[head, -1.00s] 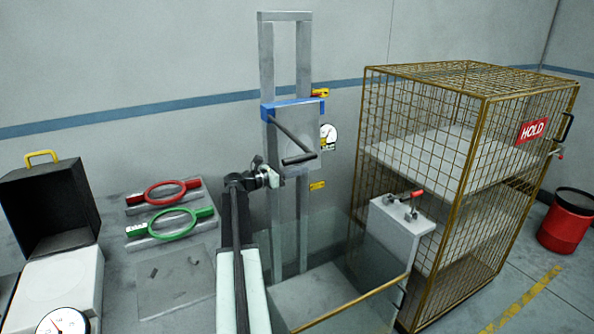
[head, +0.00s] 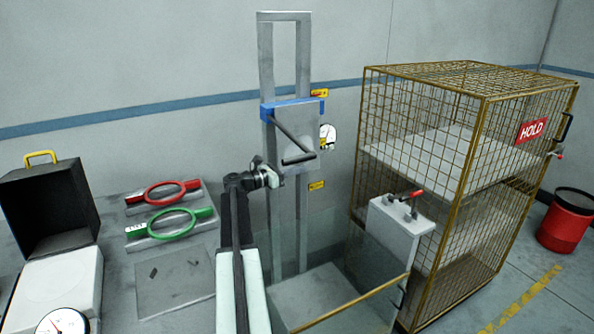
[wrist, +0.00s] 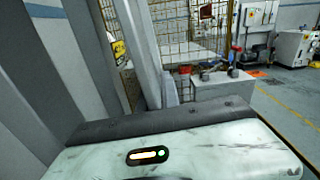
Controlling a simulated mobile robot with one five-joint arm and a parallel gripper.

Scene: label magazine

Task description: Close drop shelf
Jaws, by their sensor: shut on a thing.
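A grey plate (head: 299,128) with a blue top strip hangs nearly upright on the tall grey rail frame at the wall. It may be the drop shelf; I cannot tell for sure. A dark slanting rod and a short dark bar (head: 299,159) are on its front. My gripper (head: 273,179) is at the plate's lower left edge in the head view. It is shut, seemingly on that edge, but the contact is too small to make out. The wrist view shows mostly my own pale wrist housing; the fingertips are hidden.
A clear-walled bin (head: 350,303) with a brass-coloured rim is below right, beside a grey block (head: 398,232) with a red-handled clamp. A wire cage (head: 484,110) marked HOLD stands at right. Red and green ring handles (head: 170,222) lie on the left bench near a black open box (head: 82,205).

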